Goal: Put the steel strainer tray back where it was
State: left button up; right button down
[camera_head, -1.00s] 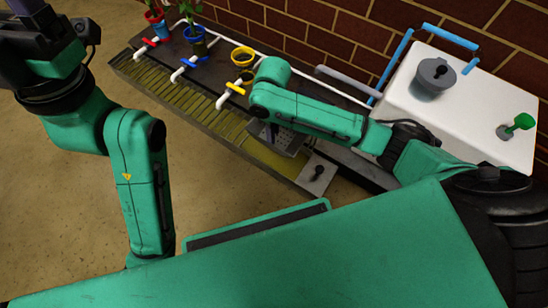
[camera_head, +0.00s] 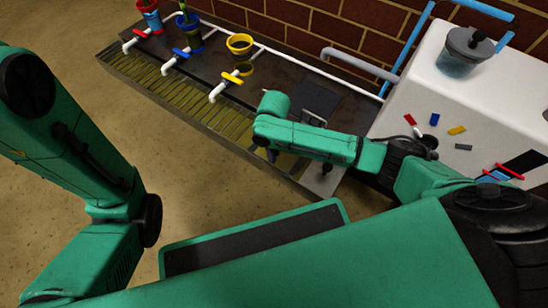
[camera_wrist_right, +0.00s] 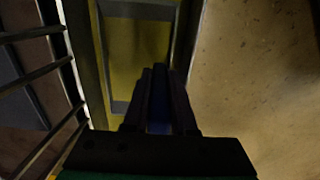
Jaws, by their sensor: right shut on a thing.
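My right gripper (camera_head: 271,153) points down over the right part of the long yellow trough, just inside its front side. My forearm covers much of it. A greyish patch of the steel strainer tray (camera_head: 287,162) shows beside the gripper, under the forearm; most of the tray is hidden. In the right wrist view the gripper (camera_wrist_right: 158,82) is shut, with a narrow dark-blue strip between its fingers. A grey frame around yellow floor lies beneath it; I cannot tell whether it touches the held thing. My left arm is at the left, its gripper outside the picture.
Several coloured pots (camera_head: 239,44) and white pipes with taps (camera_head: 220,87) line the trough's back. A dark square panel (camera_head: 316,98) lies behind my right wrist. A white box (camera_head: 500,110) with a lidded jar (camera_head: 466,50) stands right. Floor in front is clear.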

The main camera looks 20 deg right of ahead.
jog(key=shift+f+p, duration=0.15)
jog(key=shift+p, duration=0.15)
jog(key=shift+f, duration=0.1)
jog(key=c, duration=1)
grip_release()
